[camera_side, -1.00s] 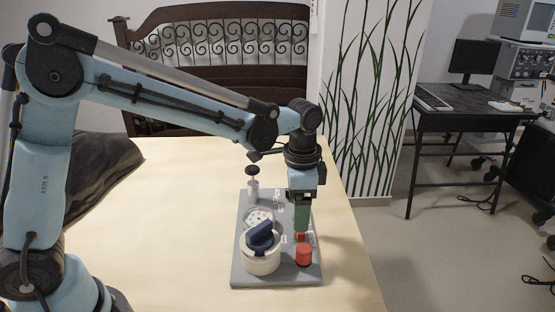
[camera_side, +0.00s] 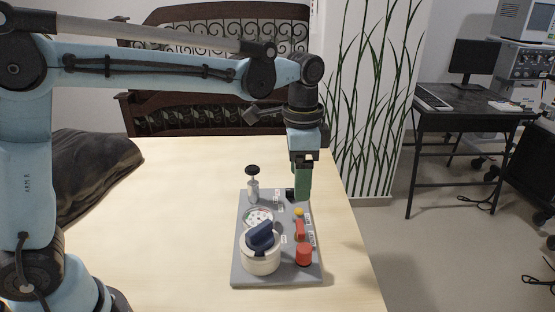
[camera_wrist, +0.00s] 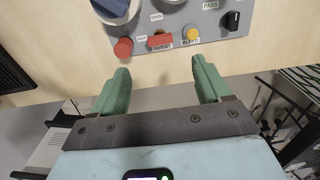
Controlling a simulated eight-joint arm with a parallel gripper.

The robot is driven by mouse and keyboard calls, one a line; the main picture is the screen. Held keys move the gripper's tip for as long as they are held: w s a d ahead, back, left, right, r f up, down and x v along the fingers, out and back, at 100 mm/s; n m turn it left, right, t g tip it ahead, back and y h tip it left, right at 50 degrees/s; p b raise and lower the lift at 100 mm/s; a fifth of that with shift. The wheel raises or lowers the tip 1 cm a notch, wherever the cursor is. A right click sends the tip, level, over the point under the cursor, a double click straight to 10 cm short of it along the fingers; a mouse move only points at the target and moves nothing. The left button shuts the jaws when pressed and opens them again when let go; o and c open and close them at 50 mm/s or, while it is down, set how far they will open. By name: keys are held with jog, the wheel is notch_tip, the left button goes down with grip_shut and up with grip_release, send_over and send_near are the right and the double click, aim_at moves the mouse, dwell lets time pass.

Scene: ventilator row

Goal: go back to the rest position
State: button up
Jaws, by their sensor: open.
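My gripper (camera_side: 302,180) hangs above the far right part of a grey control panel (camera_side: 244,274) and points down. In the wrist view its two green fingers are apart with nothing between them, so my gripper (camera_wrist: 161,85) is open and empty. The panel carries a white dial with a dark blue knob (camera_side: 261,236), a red round button (camera_side: 304,255), a red switch (camera_side: 299,230), a yellow button (camera_side: 299,212), a round gauge (camera_side: 259,217) and a black-topped plunger (camera_side: 253,183). In the wrist view the panel (camera_wrist: 205,22) lies beyond the fingertips. A black knob (camera_wrist: 232,20) is at its right.
The panel lies on a pale wooden table (camera_side: 170,230), largely bare on its left side. A dark cloth-like heap (camera_side: 95,165) lies at the table's left. A dark wooden headboard (camera_side: 220,60) stands behind. A black desk (camera_side: 465,105) with equipment stands at the right.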

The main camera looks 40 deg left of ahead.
jog(key=s+a+f+n+t, duration=0.2)
jog(key=s+a+n+t, duration=0.5)
jog(key=s, duration=0.5)
jog(key=a+n, duration=0.2)
jog(key=a, duration=0.1)
jog(key=shift+s+a, duration=0.2)
jog(key=shift+s, duration=0.1)
